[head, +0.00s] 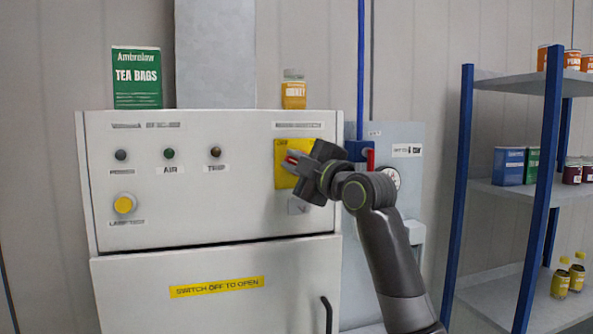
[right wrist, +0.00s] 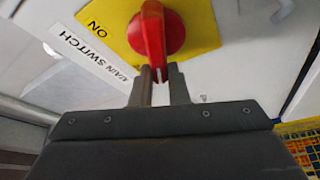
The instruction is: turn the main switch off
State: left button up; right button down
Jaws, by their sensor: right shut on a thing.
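The main switch is a red rotary handle (right wrist: 152,35) on a yellow plate (right wrist: 195,28), with "ON" and "MAIN SWITCH" lettering beside it in the right wrist view. In the head view the yellow plate (head: 284,178) is on the right of the grey cabinet's front, and a bit of the red handle (head: 291,158) shows. My right gripper (head: 298,165) is at the plate and hides most of the handle. In the right wrist view its fingers (right wrist: 160,82) are shut on the handle's near end. My left gripper is not in view.
The cabinet (head: 230,200) has small indicators, a yellow knob (head: 124,204) and a lower door marked "SWITCH OFF TO OPEN" (head: 217,287) with a black handle (head: 327,315). A tea box (head: 136,78) and a jar (head: 293,92) stand on top. A blue-post shelf (head: 510,190) stands at right.

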jog(key=n, duration=0.2)
jog(key=shift+f+n+g, duration=0.25)
jog(key=shift+n+g, duration=0.05)
jog(key=shift+g, duration=0.1)
jog(key=shift+f+n+g+h, duration=0.2)
jog(key=shift+n+g+h, duration=0.2)
jog(key=shift+n, duration=0.7)
jog(key=shift+r, duration=0.1)
jog(key=c, duration=1.6)
grip_release()
jog(key=shift+c, duration=0.2)
jog(key=shift+o, duration=1.2)
jog(key=shift+w+f, duration=0.2)
jog(key=shift+s, duration=0.15)
jog(key=b+v, duration=0.4)
jog(key=v, duration=1.3)
jog(key=shift+b, duration=0.3)
